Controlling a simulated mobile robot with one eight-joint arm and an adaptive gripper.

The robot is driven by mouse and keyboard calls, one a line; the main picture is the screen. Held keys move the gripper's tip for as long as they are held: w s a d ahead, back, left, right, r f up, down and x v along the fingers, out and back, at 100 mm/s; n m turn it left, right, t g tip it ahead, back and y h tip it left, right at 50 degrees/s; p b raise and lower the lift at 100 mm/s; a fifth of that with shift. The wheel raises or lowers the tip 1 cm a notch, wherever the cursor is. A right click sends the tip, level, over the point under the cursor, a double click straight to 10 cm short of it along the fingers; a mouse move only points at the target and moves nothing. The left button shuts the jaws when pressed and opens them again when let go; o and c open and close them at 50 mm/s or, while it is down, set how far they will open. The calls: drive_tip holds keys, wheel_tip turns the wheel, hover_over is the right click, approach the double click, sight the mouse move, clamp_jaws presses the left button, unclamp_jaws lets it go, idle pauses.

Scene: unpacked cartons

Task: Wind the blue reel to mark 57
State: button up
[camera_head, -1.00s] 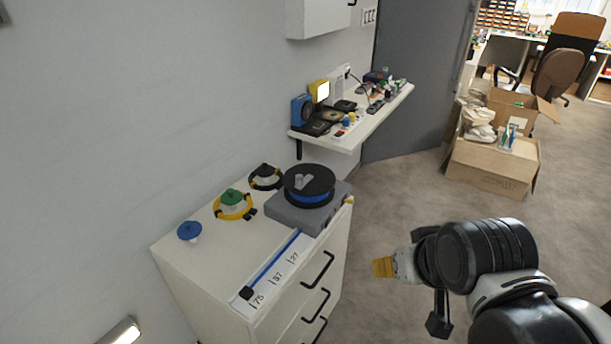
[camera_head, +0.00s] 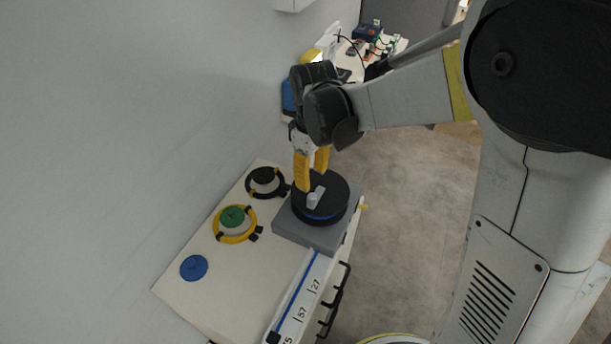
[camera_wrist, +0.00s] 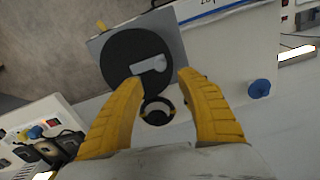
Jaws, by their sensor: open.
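The blue reel (camera_head: 323,217) sits on a grey base (camera_head: 308,234) on a white cabinet. Its black top (camera_head: 335,187) carries a light grey crank knob (camera_head: 316,197); both the top (camera_wrist: 125,60) and the knob (camera_wrist: 150,66) show in the wrist view. A blue line (camera_head: 297,288) runs from the reel along a white strip (camera_head: 315,293) marked 27, 57 and 75, to a black end piece (camera_head: 273,338) near 75, close to the picture's bottom edge. My gripper (camera_head: 311,176), also in the wrist view (camera_wrist: 160,82), points down, open and empty, above the reel near the knob.
Left of the reel on the cabinet are a black ring piece (camera_head: 266,181), a green knob with a yellow ring (camera_head: 233,218) and a blue knob (camera_head: 194,268). A cluttered wall shelf (camera_head: 350,68) stands behind. Drawer handles (camera_head: 338,287) stick out in front.

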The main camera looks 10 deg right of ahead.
sight(312, 195)
wheel_tip(312, 195, down, 10)
drive_tip(key=b, duration=0.3)
drive_tip(key=shift+s+r+b, duration=0.1)
drive_tip(key=shift+b, duration=0.2)
drive_tip(key=shift+c, duration=0.5)
clamp_jaws()
